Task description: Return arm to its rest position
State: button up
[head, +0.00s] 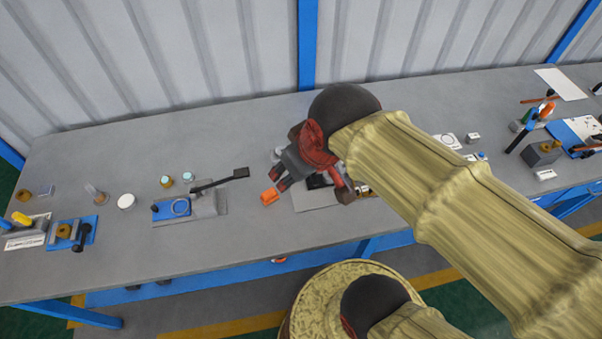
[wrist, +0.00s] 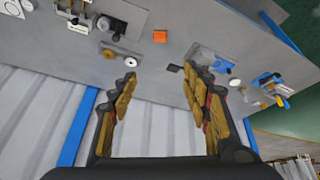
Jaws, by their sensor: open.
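My arm in its tan ribbed sleeve reaches in from the right in the head view. My gripper (head: 283,180) is over the middle of the grey workbench (head: 120,230). In the wrist view my gripper (wrist: 163,88) has its two yellow-padded fingers wide apart, with nothing between them. Part of the fixture behind my gripper is hidden by the arm.
A blue and grey fixture with a black lever (head: 220,181) stands left of my gripper. A white disc (head: 126,201) and a blue fixture (head: 72,233) are farther left. Tools and a small stand (head: 543,152) are at the right. A corrugated wall (head: 180,50) runs behind the bench.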

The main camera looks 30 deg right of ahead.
jog(key=shift+s+r+m, duration=0.25)
jog(key=shift+s+m, duration=0.55)
jog(key=shift+s, duration=0.25)
notch_tip(320, 180, down, 7)
jog(key=b, duration=0.7)
jog(key=shift+f, duration=0.2)
